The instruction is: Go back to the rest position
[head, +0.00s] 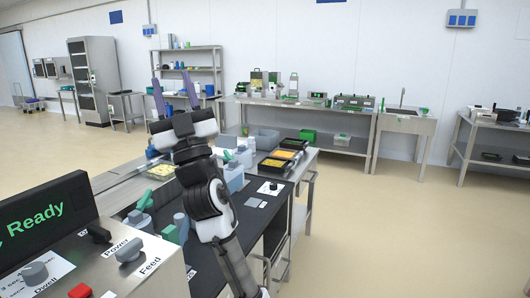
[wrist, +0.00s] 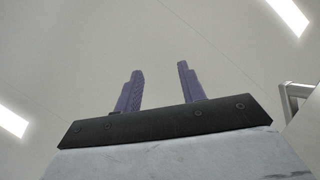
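My gripper (head: 174,97) is raised above the table in the head view, with its two purple fingers pointing up and spread apart. It is open and empty. The wrist view also shows my gripper (wrist: 160,88) with a clear gap between the fingers and only the ceiling behind them. My arm stands upright in front of the work table and hides part of it.
A control panel (head: 140,262) with a "Ready" display (head: 38,222) and knobs stands at the near left. The table behind my arm holds black trays (head: 275,165) with yellow contents and grey bins (head: 265,139). Floor (head: 400,240) at the right is clear.

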